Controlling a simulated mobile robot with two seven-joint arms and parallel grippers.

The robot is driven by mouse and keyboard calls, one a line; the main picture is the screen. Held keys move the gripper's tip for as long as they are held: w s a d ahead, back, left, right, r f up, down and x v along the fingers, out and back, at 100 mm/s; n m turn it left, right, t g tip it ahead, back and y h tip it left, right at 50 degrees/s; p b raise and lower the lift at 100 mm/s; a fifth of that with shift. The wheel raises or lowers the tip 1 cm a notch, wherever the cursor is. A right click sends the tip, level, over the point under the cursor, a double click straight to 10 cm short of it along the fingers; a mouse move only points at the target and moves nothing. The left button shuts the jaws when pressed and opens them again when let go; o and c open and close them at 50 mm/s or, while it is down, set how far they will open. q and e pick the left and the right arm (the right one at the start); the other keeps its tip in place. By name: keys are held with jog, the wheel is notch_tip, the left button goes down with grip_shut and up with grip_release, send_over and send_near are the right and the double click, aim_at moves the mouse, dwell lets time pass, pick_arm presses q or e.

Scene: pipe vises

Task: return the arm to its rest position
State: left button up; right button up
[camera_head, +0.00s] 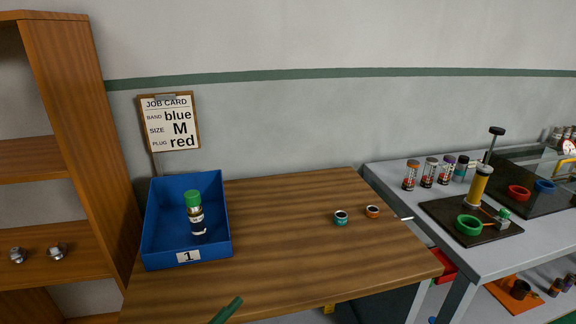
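Neither of my grippers can be made out in the head view. A short dark green bar (227,311) pokes up from the bottom edge, in front of the table; I cannot tell what it belongs to. The wooden table (290,270) fills the middle. On its left, a blue tray (224,236) labelled 1 holds a bottle (196,216) with a green cap and a dark and white body, standing upright. A teal ring-like piece (341,218) and an orange one (373,211) sit apart on the right of the table.
A job card (169,123) reading blue, M, red hangs behind the tray. A wooden shelf (70,120) stands left. The grey bench (400,182) at right carries several capped canisters, a dark mat (440,209) and a yellow cylinder (479,187). The table's middle is clear.

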pick_arm(q)
jog(key=s+a+f+n+y, duration=0.4)
jog(key=f+n+y, duration=0.2)
jog(key=f, duration=0.2)
jog(key=s+a+f+n+y, duration=0.35)
jog(key=f+n+y, duration=0.2)
jog(key=f, duration=0.25)
jog(key=s+a+f+n+g+y, duration=0.1)
jog(key=s+a+f+n+g, duration=0.1)
jog(key=s+f, duration=0.4)
jog(key=s+a+f+n+g+y+p, duration=0.1)
jog(key=s+a+f+n+g, duration=0.2)
jog(key=s+f, duration=0.3)
jog(key=s+n+g, duration=0.1)
jog(key=s, duration=0.3)
jog(key=shift+g+y, duration=0.35)
jog(key=shift+g, duration=0.05)
pick_arm(e)
jog(key=shift+w+r, duration=0.75)
jog(key=shift+r, duration=0.15)
pick_arm(q)
jog(key=shift+a, duration=0.1)
